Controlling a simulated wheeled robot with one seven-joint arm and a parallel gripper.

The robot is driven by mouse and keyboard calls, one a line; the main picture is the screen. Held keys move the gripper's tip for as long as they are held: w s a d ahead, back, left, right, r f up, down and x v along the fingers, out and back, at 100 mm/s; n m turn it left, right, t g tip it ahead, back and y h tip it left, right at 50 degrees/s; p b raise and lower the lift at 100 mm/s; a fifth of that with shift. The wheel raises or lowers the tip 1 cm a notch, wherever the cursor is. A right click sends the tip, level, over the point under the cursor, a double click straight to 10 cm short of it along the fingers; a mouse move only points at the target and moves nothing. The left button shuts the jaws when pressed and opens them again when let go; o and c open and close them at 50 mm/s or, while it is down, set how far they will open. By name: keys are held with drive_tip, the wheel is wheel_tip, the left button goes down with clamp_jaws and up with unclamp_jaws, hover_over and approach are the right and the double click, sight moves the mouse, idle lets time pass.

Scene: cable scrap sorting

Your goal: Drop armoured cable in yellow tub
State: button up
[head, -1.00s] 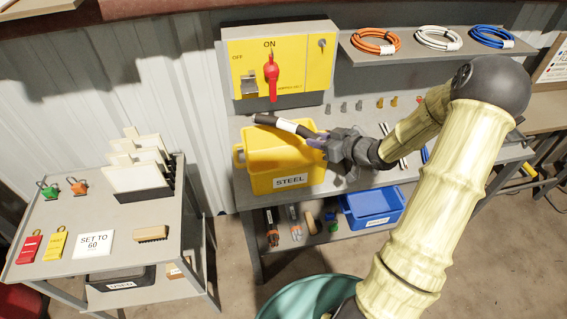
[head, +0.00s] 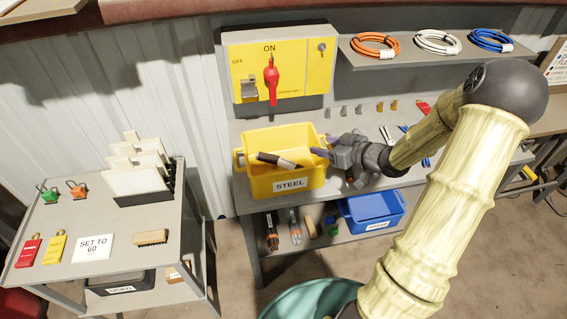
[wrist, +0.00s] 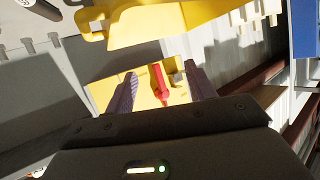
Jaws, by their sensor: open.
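The yellow tub (head: 288,184) labelled STEEL stands on the grey bench below the switch panel. The armoured cable (head: 279,161), a short black piece with a pale band, lies tilted within the tub's opening; whether it rests on the bottom is not clear. My gripper (head: 322,148) is at the tub's right rim, open and apart from the cable. In the wrist view the two fingers (wrist: 161,92) are spread with nothing between them, and part of the yellow tub (wrist: 150,22) shows at the top. The cable is not visible there.
A yellow switch panel (head: 278,62) with a red handle stands behind the tub. A blue bin (head: 372,209) sits on the shelf below. A side table (head: 120,215) with tags and a brush is at left. Coiled cables (head: 437,41) lie on the upper shelf.

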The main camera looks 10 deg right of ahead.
drive_tip(key=v, duration=1.4)
drive_tip(key=shift+s+d, duration=0.2)
drive_tip(key=shift+d, duration=0.05)
drive_tip(key=w+a+m+h, duration=0.2)
drive_tip(key=w+h, duration=0.3)
drive_tip(key=s+a+f+m+g+h+p, duration=0.1)
drive_tip(key=s+a+m+g, duration=0.3)
drive_tip(key=s+a+g, duration=0.4)
drive_tip(key=s+a+h, duration=0.1)
drive_tip(key=s+a, duration=0.4)
drive_tip(key=a, duration=0.1)
drive_tip(key=shift+s+a+f+h, duration=0.2)
drive_tip(key=shift+s+a+h, duration=0.1)
drive_tip(key=shift+s+a, duration=0.1)
drive_tip(key=shift+w, duration=0.15)
drive_tip(key=shift+w, duration=0.1)
